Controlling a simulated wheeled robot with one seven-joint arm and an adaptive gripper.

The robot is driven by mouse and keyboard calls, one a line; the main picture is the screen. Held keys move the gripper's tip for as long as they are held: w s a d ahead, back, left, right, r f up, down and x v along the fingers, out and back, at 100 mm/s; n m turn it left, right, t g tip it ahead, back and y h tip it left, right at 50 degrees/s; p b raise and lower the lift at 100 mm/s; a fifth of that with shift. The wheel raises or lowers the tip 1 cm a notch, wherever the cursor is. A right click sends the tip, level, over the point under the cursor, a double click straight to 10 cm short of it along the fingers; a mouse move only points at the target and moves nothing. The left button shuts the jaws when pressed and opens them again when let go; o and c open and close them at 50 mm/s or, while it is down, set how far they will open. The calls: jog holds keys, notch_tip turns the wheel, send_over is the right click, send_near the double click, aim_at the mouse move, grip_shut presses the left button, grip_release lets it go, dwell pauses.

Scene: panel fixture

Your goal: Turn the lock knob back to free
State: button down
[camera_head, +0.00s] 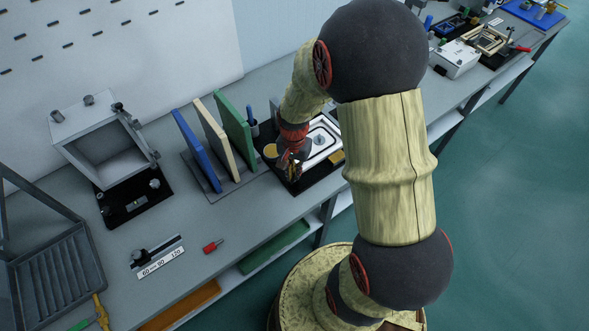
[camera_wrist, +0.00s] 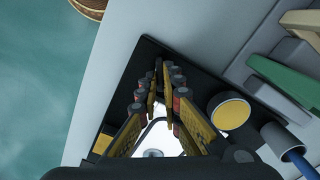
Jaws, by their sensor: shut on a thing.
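My gripper (camera_head: 291,165) is low over the left part of a black fixture base (camera_head: 311,183) with a white panel (camera_head: 323,142). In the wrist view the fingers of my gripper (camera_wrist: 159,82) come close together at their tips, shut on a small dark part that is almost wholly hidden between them. This looks to be the lock knob; its angle cannot be told. The white panel (camera_wrist: 164,137) shows between the fingers, with a round grey piece on it. A round yellow-topped disc (camera_wrist: 229,110) stands on the base beside the fingers, apart from them.
Upright blue, cream and green boards (camera_head: 236,122) stand just left of the fixture. A grey cup (camera_wrist: 281,140) holding a blue item is close by. An open grey box (camera_head: 105,150) stands farther left. A red piece (camera_head: 213,246) lies near the bench's front edge.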

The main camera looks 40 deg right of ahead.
jog(key=n+p, duration=0.2)
jog(key=n, duration=0.3)
jog(key=shift+w+r+n, duration=0.1)
jog(key=shift+n, duration=0.2)
jog(key=n+p, duration=0.2)
jog(key=n, duration=0.4)
jog(key=shift+a, duration=0.2)
jog(key=shift+p, duration=0.3)
jog(key=c, duration=2)
grip_release()
jog(key=shift+c, duration=0.2)
jog(key=shift+o, duration=0.3)
notch_tip(320, 180, up, 12)
